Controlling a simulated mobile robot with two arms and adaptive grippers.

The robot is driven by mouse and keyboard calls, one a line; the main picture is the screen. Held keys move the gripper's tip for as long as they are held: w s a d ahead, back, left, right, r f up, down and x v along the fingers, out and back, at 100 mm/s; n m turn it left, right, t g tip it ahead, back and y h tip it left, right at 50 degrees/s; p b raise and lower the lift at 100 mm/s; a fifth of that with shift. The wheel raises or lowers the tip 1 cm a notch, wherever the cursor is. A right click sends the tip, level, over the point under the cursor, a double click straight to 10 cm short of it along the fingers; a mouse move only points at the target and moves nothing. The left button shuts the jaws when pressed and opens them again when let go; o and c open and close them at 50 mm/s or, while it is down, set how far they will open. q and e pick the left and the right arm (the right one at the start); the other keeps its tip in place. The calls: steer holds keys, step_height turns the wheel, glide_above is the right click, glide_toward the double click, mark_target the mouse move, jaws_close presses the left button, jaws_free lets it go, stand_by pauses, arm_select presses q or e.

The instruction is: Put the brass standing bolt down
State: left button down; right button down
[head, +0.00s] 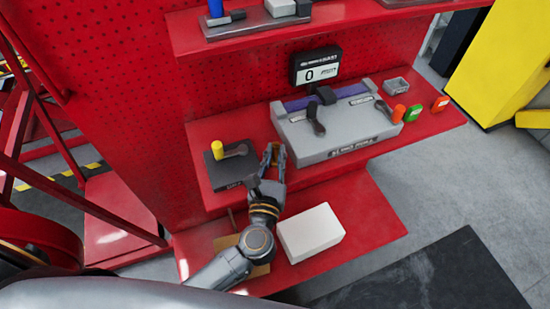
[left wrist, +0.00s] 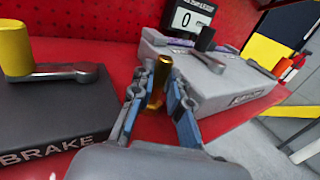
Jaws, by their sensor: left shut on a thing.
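My left gripper (head: 272,160) is over the red middle shelf, between the black brake box and the grey lever box. Its blue-padded fingers, also in the left wrist view (left wrist: 157,105), are shut on the brass bolt (left wrist: 161,80). The bolt is upright, with its lower end close to the red shelf surface; I cannot tell if it touches. In the head view the bolt is mostly hidden by the fingers. My right gripper is not in view.
The brake box (head: 227,171) with a yellow-knobbed lever stands left of my gripper. The grey lever box (head: 335,130) is close on the right, with a display (head: 316,66) reading 0 behind it. A white block (head: 311,233) lies on the lower shelf.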

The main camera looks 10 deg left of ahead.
arm_select(q)
steer(key=c, duration=1.3)
jaws_free()
steer(key=shift+r, duration=0.15)
steer(key=s, duration=0.2)
steer(key=s+b, duration=0.1)
steer(key=s, duration=0.1)
steer(key=s+b, duration=0.1)
steer(key=s, duration=0.1)
steer(key=shift+s+d+f, duration=0.2)
steer(key=shift+f, duration=0.05)
steer(key=shift+s+r+b, duration=0.2)
steer(key=shift+s+b, duration=0.1)
steer(key=shift+s, duration=0.3)
steer(key=shift+d, duration=0.1)
